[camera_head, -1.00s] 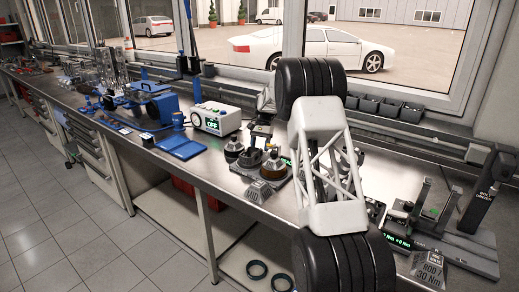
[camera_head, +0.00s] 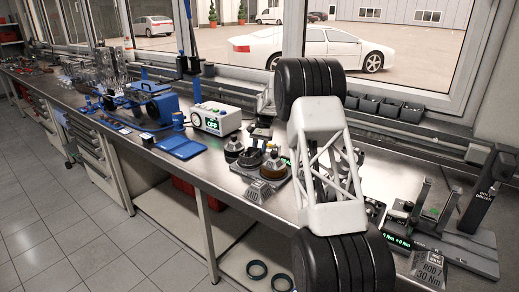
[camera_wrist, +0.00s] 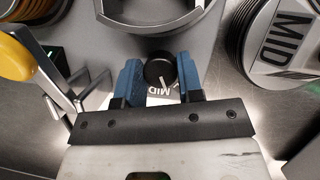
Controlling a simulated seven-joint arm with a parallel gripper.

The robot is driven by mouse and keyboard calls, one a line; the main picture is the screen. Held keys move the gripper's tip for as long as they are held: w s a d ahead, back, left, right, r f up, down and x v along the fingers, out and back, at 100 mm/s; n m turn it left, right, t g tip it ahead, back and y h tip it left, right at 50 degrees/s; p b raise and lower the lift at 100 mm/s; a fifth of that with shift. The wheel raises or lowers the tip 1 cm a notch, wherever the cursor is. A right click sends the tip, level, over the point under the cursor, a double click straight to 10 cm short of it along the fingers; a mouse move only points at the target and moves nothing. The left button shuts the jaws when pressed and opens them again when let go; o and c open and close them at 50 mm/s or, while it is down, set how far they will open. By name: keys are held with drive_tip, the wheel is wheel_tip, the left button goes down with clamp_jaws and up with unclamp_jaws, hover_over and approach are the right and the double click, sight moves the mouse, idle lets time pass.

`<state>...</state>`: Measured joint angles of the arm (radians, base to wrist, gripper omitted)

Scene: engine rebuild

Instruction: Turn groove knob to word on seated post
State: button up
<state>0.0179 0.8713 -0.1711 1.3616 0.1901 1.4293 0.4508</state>
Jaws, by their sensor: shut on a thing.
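The groove knob (camera_wrist: 158,71) is a small black round knob with a white pointer line. In the wrist view it sits between the blue fingertips of my gripper (camera_wrist: 158,79), which are shut on it. The pointer line runs towards the lower right in that view. A white label reading MID (camera_wrist: 160,91), upside down, lies just below the knob, with part of another mark at its right. In the head view my gripper (camera_head: 262,133) is at the back of the small station with the round stacks; the knob is hidden there. I cannot make out the seated post.
A round stack marked MID (camera_wrist: 286,38) stands close right of my gripper in the wrist view. A yellow-topped part (camera_wrist: 14,60) is at the left, and a grey curved holder (camera_wrist: 155,14) is above. A white box (camera_head: 216,119) and blue tray (camera_head: 181,148) are left of the station.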

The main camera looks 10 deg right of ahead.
drive_tip(key=shift+w+n+h, duration=0.1)
drive_tip(key=shift+n+h, duration=0.45)
drive_tip(key=shift+n, duration=0.95)
drive_tip(key=shift+n+h, duration=0.55)
drive_tip(key=shift+n, duration=0.95)
drive_tip(key=o, duration=0.9)
drive_tip(key=v, duration=0.7)
drive_tip(key=shift+w+r, duration=0.25)
drive_tip(key=shift+r, duration=0.05)
drive_tip(key=shift+a, duration=0.1)
